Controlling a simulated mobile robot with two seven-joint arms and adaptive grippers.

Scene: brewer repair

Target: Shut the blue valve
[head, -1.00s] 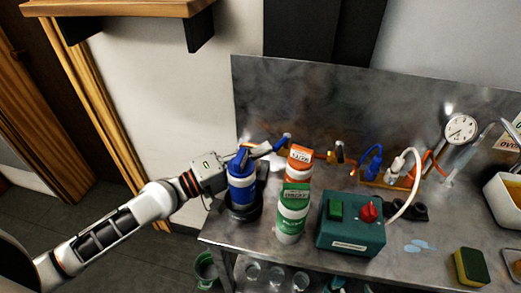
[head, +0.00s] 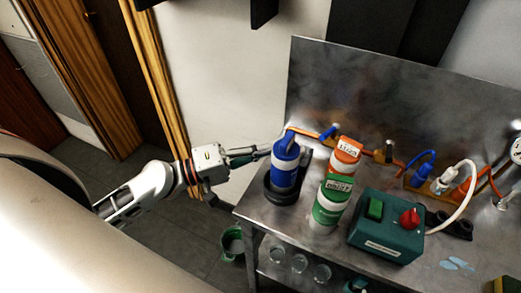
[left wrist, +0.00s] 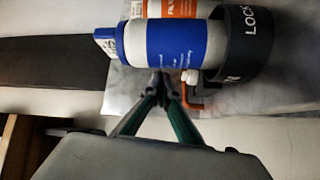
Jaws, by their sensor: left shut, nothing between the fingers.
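The blue valve's handle appears to be the small blue lever (head: 328,133) on the copper pipe at the back left of the steel bench in the head view. My left gripper (head: 264,152) is shut and empty. Its fingertips are left of the blue-and-white canister (head: 285,172), apart from the lever. In the left wrist view, the shut fingers (left wrist: 164,84) point at the canister (left wrist: 175,42); I cannot tell whether they touch it. A copper pipe (left wrist: 188,101) with a white fitting shows just beside the tips. The blue lever is not clear there. My right gripper is not in view.
The canister stands in a black holder (head: 271,192). An orange canister (head: 345,152) and a green one (head: 328,206) stand beside it. A teal switch box (head: 385,228) is further right. A blue-handled fitting (head: 422,166) is on the pipe.

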